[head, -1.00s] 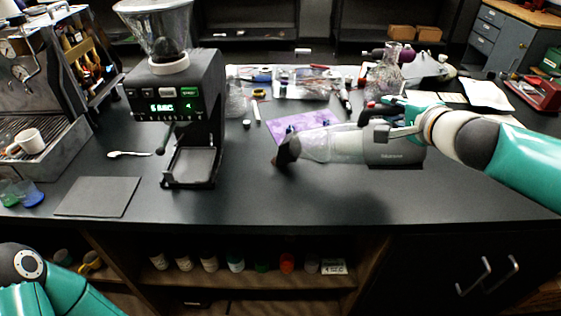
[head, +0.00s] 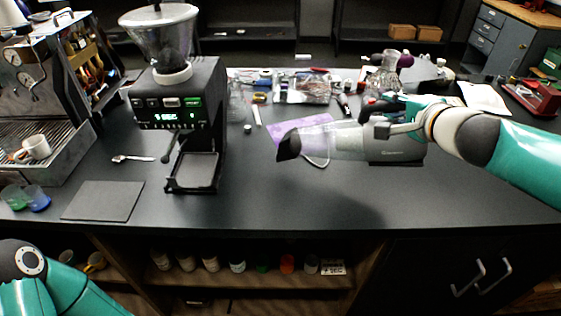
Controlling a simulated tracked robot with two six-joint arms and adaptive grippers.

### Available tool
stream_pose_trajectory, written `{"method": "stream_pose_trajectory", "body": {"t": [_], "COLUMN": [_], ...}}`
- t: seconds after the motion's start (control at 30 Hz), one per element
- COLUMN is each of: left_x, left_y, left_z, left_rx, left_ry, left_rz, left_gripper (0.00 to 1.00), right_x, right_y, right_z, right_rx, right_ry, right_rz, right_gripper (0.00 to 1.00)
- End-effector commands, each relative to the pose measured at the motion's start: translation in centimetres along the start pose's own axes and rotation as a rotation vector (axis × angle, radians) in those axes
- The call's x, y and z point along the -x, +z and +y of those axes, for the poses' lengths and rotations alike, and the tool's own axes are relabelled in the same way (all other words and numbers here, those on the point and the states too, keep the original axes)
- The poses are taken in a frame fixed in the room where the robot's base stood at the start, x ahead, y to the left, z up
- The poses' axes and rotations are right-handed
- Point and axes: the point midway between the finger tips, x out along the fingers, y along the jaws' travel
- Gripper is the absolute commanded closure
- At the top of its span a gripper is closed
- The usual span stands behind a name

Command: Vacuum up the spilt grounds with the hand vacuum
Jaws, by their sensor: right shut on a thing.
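The hand vacuum (head: 345,142) has a clear body, a dark nozzle and a grey rear part. My right gripper (head: 385,118) is shut on its handle and holds it above the counter, with the nozzle pointing left. The vacuum's shadow lies on the counter below it. I cannot make out any spilt grounds on the counter. My left gripper is out of view; only part of my left arm shows at the lower left.
A coffee grinder (head: 210,125) stands left of the vacuum. A purple cloth (head: 290,130), a glass flask (head: 386,75) and several small tools lie behind the vacuum. A grey mat (head: 103,201) lies at the left. The counter front (head: 320,205) is clear.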

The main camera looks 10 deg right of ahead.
Motion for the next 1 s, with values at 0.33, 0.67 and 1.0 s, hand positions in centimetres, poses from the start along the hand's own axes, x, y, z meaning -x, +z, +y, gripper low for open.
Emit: {"method": "stream_pose_trajectory", "body": {"t": [0.33, 0.67, 1.0], "left_x": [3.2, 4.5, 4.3], "left_y": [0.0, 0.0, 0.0], "left_z": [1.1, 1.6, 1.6], "left_rx": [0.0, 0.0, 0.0], "left_ry": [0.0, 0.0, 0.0], "left_rz": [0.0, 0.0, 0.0], "left_gripper": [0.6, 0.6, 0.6], "right_x": [1.3, 1.8, 1.7], "right_y": [-0.6, -0.7, -0.7], "right_z": [-3.6, -4.9, -4.8], "right_rx": [-0.002, -0.002, -0.002], "right_ry": [-0.008, -0.008, -0.008], "right_rz": [0.002, 0.002, 0.002], "right_gripper": [1.0, 1.0, 1.0]}}
